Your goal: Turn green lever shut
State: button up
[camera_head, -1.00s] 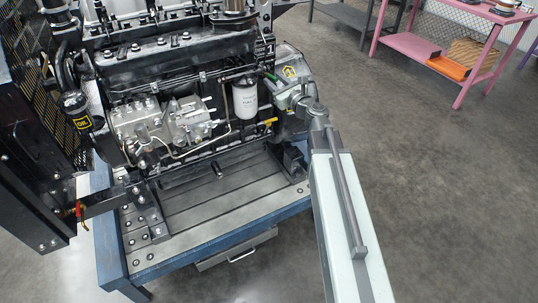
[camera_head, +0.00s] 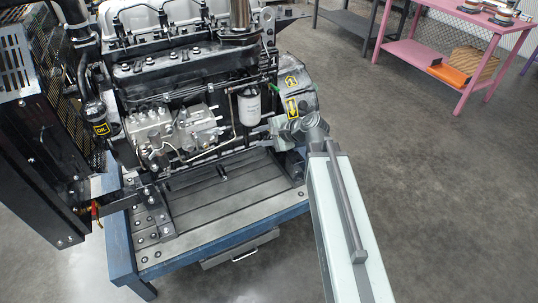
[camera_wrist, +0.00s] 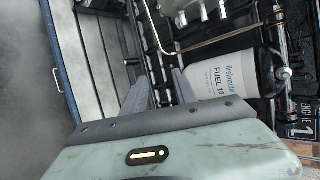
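A small green piece, which looks like the green lever (camera_head: 276,87), shows on the engine's right side, just right of the top of the white fuel filter (camera_head: 250,107). It is small, and its exact position is hard to tell. I cannot make it out in the wrist view. My gripper (camera_head: 262,132) is below it and below the filter, close to the engine's lower right side. In the wrist view my gripper's two grey fingers (camera_wrist: 160,80) stand apart with nothing visible held between them. The filter (camera_wrist: 222,78) is close to the right finger.
The diesel engine (camera_head: 190,72) stands on a blue-edged bench (camera_head: 230,229). Pipes and black brackets crowd around the filter. A red-handled valve (camera_head: 95,209) is at the lower left. A pink table (camera_head: 424,52) stands at the back right, with open floor before it.

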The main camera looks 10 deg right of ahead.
jog(key=s+d+f+n+g+h+p, duration=0.2)
jog(key=s+f+n+g+h, duration=0.1)
jog(key=s+n, duration=0.3)
jog(key=shift+s+f+n+g, duration=0.3)
jog(key=shift+s+f+g, duration=0.3)
jog(key=shift+s, duration=0.05)
jog(key=s+d+f+n+g+h, duration=0.3)
jog(key=s+d+n+h, duration=0.1)
jog(key=s, duration=0.4)
jog(key=shift+d+n+g+h, duration=0.3)
jog(key=shift+d+n+h, duration=0.1)
jog(key=shift+d+n, duration=0.6)
